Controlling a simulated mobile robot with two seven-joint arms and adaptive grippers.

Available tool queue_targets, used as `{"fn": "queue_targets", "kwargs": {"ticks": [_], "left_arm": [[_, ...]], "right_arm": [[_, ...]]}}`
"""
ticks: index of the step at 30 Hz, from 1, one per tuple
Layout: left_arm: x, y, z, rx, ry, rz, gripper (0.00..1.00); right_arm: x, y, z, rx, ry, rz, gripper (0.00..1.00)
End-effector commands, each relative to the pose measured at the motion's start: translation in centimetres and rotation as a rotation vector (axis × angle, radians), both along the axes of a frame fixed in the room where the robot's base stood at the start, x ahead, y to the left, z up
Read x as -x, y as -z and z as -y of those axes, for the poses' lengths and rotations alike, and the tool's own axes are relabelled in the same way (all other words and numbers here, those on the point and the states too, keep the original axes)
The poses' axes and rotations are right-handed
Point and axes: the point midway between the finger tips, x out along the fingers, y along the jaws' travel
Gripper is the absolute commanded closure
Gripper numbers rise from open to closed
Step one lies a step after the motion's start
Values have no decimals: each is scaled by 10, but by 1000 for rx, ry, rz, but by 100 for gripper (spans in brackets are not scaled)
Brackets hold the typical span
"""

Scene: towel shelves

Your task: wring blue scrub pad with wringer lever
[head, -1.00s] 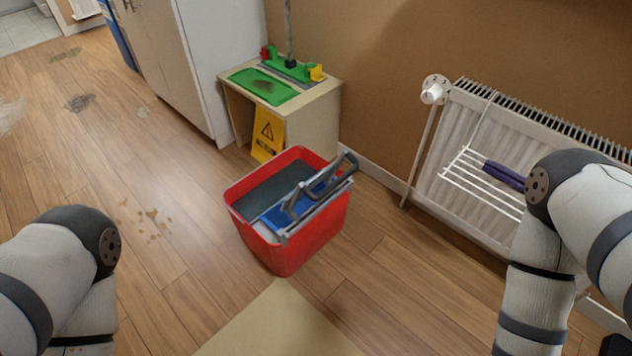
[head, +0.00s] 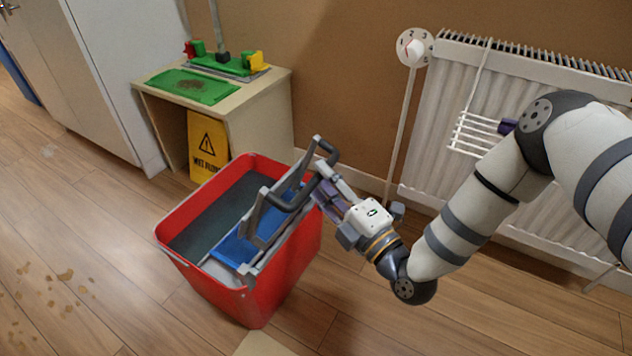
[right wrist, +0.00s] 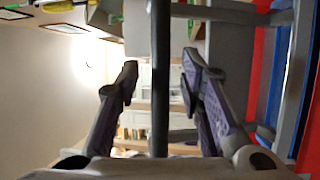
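A red bucket (head: 275,282) stands on the floor with dark water inside. A grey wringer with a raised lever (head: 257,216) sits across its right part. A flat blue piece (head: 232,249) lies in the wringer; I cannot tell whether it is the scrub pad or part of the wringer. My right gripper (head: 324,188) is at the lever's dark handle, on the bucket's right side. In the right wrist view, its purple-padded fingers are apart, with a dark bar (right wrist: 160,85) between them and gaps on both sides. My left gripper is out of view.
A small cabinet (head: 262,105) with a green mat (head: 190,86) stands behind the bucket, a yellow wet-floor sign (head: 207,148) against it. A white radiator (head: 440,130) with a rack is at right. Brown spots (head: 48,278) mark the open floor at left.

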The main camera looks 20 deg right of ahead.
Motion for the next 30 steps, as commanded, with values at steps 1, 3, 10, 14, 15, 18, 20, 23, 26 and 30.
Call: {"fn": "queue_targets", "kwargs": {"ticks": [1,3,10,14,15,18,20,23,26,30], "left_arm": [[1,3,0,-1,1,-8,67],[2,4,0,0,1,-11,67],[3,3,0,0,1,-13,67],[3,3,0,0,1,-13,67],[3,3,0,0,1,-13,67],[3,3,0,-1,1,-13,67],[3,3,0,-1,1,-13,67],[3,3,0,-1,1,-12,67],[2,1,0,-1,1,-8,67],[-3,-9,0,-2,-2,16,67]], "right_arm": [[-6,2,-1,0,1,0,65],[-12,0,-3,0,1,-1,65],[-16,-3,-4,1,0,-2,65],[-16,-3,-4,1,0,-2,79],[-16,-2,-4,0,0,-2,88],[-16,-2,-4,0,0,-2,100],[-16,-2,-4,1,0,-2,100],[-16,-3,-5,1,0,-2,100],[-16,-5,-5,5,-1,-5,100],[-18,-12,-8,27,-3,-27,100]]}}
